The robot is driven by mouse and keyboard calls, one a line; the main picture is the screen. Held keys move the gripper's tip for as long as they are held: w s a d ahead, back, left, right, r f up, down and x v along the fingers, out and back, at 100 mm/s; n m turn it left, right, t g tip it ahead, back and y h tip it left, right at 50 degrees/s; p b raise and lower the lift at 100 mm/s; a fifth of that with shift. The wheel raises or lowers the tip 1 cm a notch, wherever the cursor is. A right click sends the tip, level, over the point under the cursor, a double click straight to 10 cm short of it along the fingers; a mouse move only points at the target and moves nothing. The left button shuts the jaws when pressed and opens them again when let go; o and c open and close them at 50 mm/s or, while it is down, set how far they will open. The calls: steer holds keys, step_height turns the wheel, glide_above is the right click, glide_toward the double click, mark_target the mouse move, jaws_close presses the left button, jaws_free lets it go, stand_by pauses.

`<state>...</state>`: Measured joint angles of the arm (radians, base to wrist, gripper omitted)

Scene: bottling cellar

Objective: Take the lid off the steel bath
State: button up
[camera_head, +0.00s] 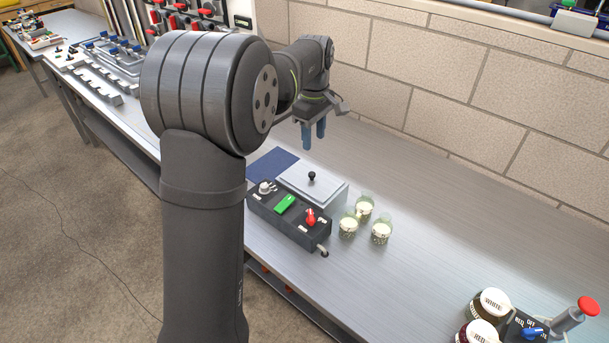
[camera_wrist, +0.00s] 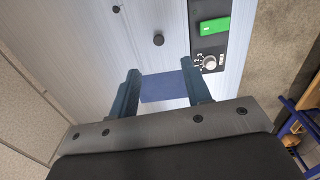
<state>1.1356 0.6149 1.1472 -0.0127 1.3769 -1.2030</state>
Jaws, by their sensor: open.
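The steel bath (camera_head: 332,197) stands on the metal bench, a low box behind the black control box. Its flat lid (camera_head: 295,180) is on it, with a round black knob (camera_head: 311,176) near the middle. In the wrist view the knob (camera_wrist: 158,40) is beyond the fingertips, and the lid's edges are hard to make out. My gripper (camera_head: 313,143) is open, with blue fingers pointing down. It is empty and apart from the knob, above the bath's far side. In the wrist view the gripper (camera_wrist: 160,72) has a clear gap between its fingers.
A black control box (camera_head: 290,220) with a dial, green switch and red knob fronts the bath. Several glass jars (camera_head: 364,208) stand to its right. A blue mat (camera_head: 272,163) lies left. A block wall (camera_head: 450,90) runs behind. The bench between the jars and right-end bottles is clear.

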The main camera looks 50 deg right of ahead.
step_height(320, 180, up, 4)
steer(key=w+a+f+n, duration=0.1)
steer(key=w+a+n, duration=0.15)
steer(key=n, duration=0.45)
steer(key=n+g+h, duration=0.1)
glide_above(312, 173)
steer(key=w+a, duration=0.1)
step_height(312, 173, down, 11)
steer(key=shift+a+r, duration=0.1)
steer(key=shift+r, duration=0.1)
steer(key=shift+s+d+f, duration=0.15)
steer(key=shift+f, duration=0.75)
steer(key=shift+s+d+f, duration=0.15)
steer(key=shift+d+f, duration=0.05)
steer(key=shift+f, duration=0.7)
steer(key=shift+s+d+f, duration=0.15)
steer(key=shift+f, duration=0.75)
jaws_close()
